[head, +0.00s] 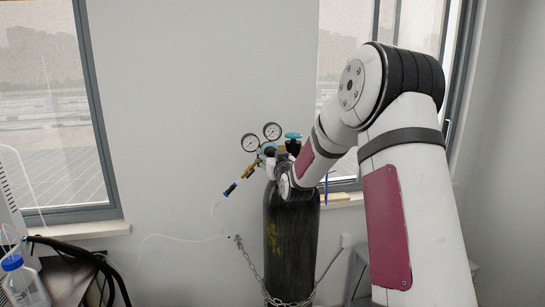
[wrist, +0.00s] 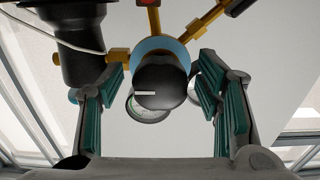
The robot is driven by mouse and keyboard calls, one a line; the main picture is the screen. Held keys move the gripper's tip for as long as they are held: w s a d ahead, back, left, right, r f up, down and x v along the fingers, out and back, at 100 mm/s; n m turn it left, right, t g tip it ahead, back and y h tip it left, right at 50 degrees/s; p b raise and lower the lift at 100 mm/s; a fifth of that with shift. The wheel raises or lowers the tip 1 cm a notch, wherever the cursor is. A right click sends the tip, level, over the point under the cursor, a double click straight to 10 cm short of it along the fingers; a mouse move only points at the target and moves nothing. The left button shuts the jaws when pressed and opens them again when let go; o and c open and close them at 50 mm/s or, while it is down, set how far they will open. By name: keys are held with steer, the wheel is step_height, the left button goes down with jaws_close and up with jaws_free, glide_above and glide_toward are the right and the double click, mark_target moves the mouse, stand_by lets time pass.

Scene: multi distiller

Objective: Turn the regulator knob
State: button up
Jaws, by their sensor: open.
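The regulator knob (wrist: 160,85) is black and round with a white line on its face. It shows in the middle of the wrist view, in front of the light blue regulator body (wrist: 161,44) with its brass fittings. My gripper (wrist: 160,76) is open, with one teal-padded finger on each side of the knob and visible gaps between pads and knob. In the head view the regulator's two round gauges (head: 272,131) stand above the dark gas cylinder (head: 291,245). My arm hides part of the regulator there, and the knob and gripper cannot be made out clearly.
A teal valve handle (head: 292,136) tops the cylinder. A chain (head: 251,263) runs around the cylinder, and a thin white hose (head: 180,237) runs left along the wall. A blue-capped bottle (head: 15,275) and black cables (head: 85,256) are at the lower left. Windows flank the wall.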

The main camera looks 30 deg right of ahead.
steer(key=c, duration=1.2)
steer(key=shift+o, duration=0.2)
steer(key=shift+w+n, duration=0.1)
steer(key=shift+n, duration=0.3)
steer(key=n+b, duration=0.3)
steer(key=shift+w+n, duration=0.1)
steer(key=shift+n, duration=0.2)
steer(key=n+b, duration=0.3)
steer(key=n, duration=0.1)
steer(key=shift+f+n+b, duration=0.1)
steer(key=shift+n+b, duration=0.2)
steer(key=shift+b, duration=0.1)
steer(key=n+b, duration=0.4)
steer(key=shift+d+b, duration=0.1)
steer(key=shift+b, duration=0.25)
steer(key=n+b, duration=0.3)
steer(key=shift+n+b, duration=0.3)
steer(key=shift+b, duration=0.05)
steer(key=shift+r, duration=0.2)
